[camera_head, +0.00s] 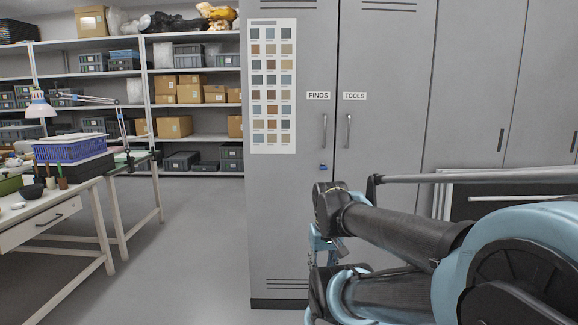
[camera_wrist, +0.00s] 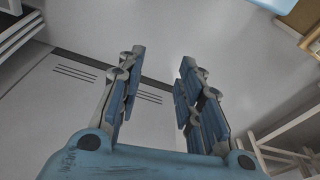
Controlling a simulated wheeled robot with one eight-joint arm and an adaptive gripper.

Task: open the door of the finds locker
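The finds locker door (camera_head: 285,200) is a tall grey metal door with a "FINDS" label (camera_head: 318,95) and a colour chart on it. It looks shut, flush with the tools door beside it. My gripper (camera_head: 320,242) is low in front of the locker, below the handle and partly hidden by my arm. In the wrist view my gripper (camera_wrist: 160,65) is open, with nothing between its fingers. The locker's lower vents (camera_wrist: 75,70) show beyond it; the handle is not visible there.
The tools door (camera_head: 380,130) has its own handle (camera_head: 348,131) close to the finds handle. A worktable (camera_head: 60,205) with a lamp and blue crate stands at left. Loaded shelves (camera_head: 110,72) line the back. The floor (camera_head: 190,250) between table and locker is clear.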

